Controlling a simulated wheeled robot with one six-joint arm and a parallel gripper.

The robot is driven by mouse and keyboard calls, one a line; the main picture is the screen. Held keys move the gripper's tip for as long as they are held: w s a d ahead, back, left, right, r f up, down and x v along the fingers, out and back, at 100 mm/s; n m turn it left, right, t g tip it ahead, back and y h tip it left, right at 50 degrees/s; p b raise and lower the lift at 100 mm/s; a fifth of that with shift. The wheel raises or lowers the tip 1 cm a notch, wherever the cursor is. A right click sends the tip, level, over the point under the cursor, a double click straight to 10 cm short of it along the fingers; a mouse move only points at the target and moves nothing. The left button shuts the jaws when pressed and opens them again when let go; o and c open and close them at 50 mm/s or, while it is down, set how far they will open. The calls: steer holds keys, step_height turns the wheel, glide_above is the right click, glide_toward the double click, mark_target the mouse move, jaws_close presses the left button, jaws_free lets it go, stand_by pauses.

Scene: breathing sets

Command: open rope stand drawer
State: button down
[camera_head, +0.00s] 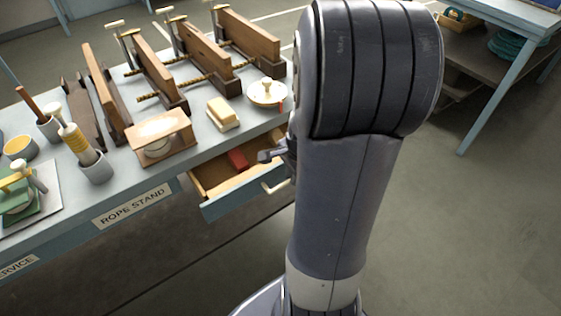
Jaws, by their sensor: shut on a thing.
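The rope stand drawer (228,203) is pulled part way out of the bench front, to the right of the ROPE STAND label (132,205). Its wooden inside shows, with a red block (238,160) in it. The pale drawer handle (274,185) is on the right part of the blue-grey front. My gripper (277,156) shows only in part beside my arm, at the drawer's right end. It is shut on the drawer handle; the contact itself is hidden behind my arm.
The grey bench top (205,146) carries wooden clamp frames (192,52), a brush-like block (222,113), a lidded dish (267,92) and cups of tools (93,167). A blue-legged table (492,100) stands at the upper right. Floor (470,230) on the right is clear.

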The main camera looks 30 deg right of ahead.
steer(key=shift+s+d, duration=0.1)
steer(key=shift+s, duration=1.55)
steer(key=c, duration=1.5)
jaws_free()
steer(key=shift+r, duration=0.1)
steer(key=r, duration=0.3)
steer(key=s+r+p, duration=0.1)
steer(key=r, duration=0.3)
steer(key=s+r+p, duration=0.1)
steer(key=r, duration=0.2)
steer(key=shift+r, duration=0.25)
steer(key=shift+f, duration=0.1)
steer(key=f, duration=0.3)
steer(key=w+f+b, duration=0.1)
steer(key=f, duration=0.3)
steer(key=w+f+b, duration=0.1)
steer(key=f, duration=0.2)
steer(key=shift+w+f, duration=0.25)
